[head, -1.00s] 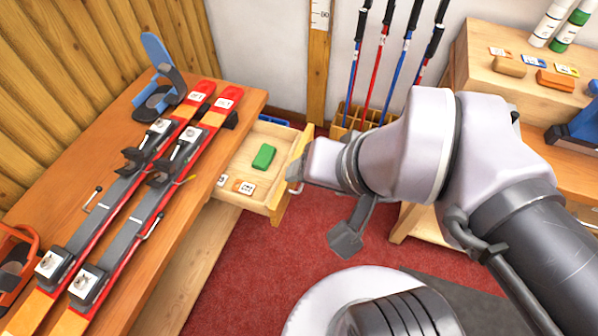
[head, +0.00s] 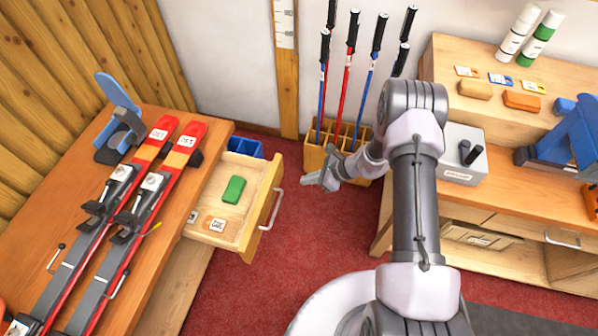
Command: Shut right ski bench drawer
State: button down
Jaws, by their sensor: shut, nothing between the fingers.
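The ski bench drawer (head: 222,214) is a pale wooden drawer that stands open at the right end of the ski bench (head: 217,133). Its front panel (head: 262,212) has a silver bar handle (head: 274,208). A green block (head: 233,190) and small labelled cards (head: 215,223) lie inside. My gripper (head: 318,180) is shut and empty. In the picture it is to the right of the handle, apart from it, with red floor between them.
Two red skis (head: 165,160) lie in blue and dark fittings on the bench. A wooden rack (head: 314,158) with several ski poles stands behind my gripper. A second workbench (head: 490,205) with a grey box (head: 462,155) is at right. Red carpet (head: 300,235) is clear before the drawer.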

aim_at(272, 184)
jog(key=b+x, duration=0.1)
jog(key=x, duration=0.2)
jog(key=a+r+b+x, duration=0.1)
jog(key=x, duration=0.3)
jog(key=b+x, duration=0.1)
jog(key=x, duration=0.3)
jog(key=shift+w+a+r+b, duration=0.15)
jog(key=shift+a+r+b, duration=0.1)
jog(key=shift+b, duration=0.05)
jog(key=shift+w+a+r, duration=0.1)
jog(key=shift+w+a, duration=0.1)
jog(key=shift+a, duration=0.25)
